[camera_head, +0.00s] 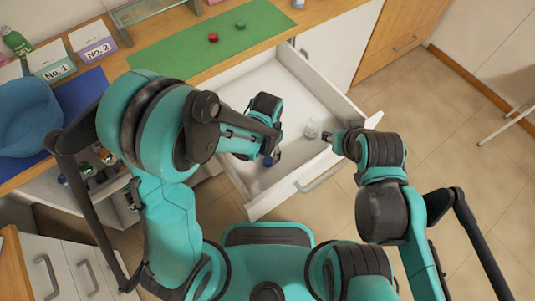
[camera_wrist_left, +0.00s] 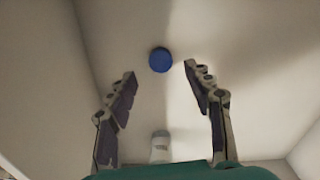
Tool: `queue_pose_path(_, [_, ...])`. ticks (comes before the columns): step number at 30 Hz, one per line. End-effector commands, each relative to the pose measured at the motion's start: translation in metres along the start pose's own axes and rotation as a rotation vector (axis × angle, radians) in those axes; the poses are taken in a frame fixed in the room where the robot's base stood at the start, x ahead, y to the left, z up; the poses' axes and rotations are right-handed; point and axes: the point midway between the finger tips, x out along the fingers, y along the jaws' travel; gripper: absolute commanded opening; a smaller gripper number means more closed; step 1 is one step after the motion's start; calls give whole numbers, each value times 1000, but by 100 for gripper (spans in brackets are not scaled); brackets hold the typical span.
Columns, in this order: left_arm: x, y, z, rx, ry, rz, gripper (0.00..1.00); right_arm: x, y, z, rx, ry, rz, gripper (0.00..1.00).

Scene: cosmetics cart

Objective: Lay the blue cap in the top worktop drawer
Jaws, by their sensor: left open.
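The white drawer (camera_head: 262,198) is pulled out below the wooden worktop. The blue cap (camera_wrist_left: 160,60) shows as a round disc against the drawer's white floor, apart from both fingers. It also shows as a small blue spot in the head view (camera_head: 268,161). My left gripper (camera_wrist_left: 159,70) is open and empty, reaching down into the drawer, with the cap between its fingertips in the picture. It also shows in the head view (camera_head: 272,158). My right gripper (camera_head: 337,139) is at the drawer's right side near the front; its fingers are too small to read.
A small white-topped container (camera_head: 313,129) stands in the drawer and shows in the left wrist view (camera_wrist_left: 160,147). A green mat (camera_head: 190,50) with a red cap (camera_head: 213,37) and a green cap (camera_head: 240,25) lies on the worktop. A blue bowl (camera_head: 28,118) stands at left.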

Motion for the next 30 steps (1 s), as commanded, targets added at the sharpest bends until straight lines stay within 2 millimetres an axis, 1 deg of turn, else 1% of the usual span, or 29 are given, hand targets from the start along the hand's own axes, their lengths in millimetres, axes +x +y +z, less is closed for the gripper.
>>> queue_pose_path(1, [-16,0,0,0,0,0,52,-8,0,-5,0,0,0,40])
queue_pose_path(3, [-30,0,0,0,0,0,52,-12,0,-9,0,0,0,40])
queue_pose_path(6, [-46,0,0,0,0,0,52,-17,0,-12,0,0,0,40])
queue_pose_path(10, [-57,0,0,0,0,0,52,-20,0,-14,0,0,0,40])
queue_pose_path(17, [-63,-2,1,-7,5,-2,52,-20,0,-14,0,0,0,40])
queue_pose_path(20, [-76,-10,7,-44,34,-11,52,-20,0,-14,0,0,0,40])
queue_pose_path(23, [-102,-26,20,-123,94,-32,52,-20,0,-14,0,0,0,40])
queue_pose_path(27, [-144,-52,49,-273,214,-74,52,-20,0,-14,0,0,0,40])
queue_pose_path(30, [-168,-67,73,-381,302,-108,52,-20,0,-14,0,0,0,40])
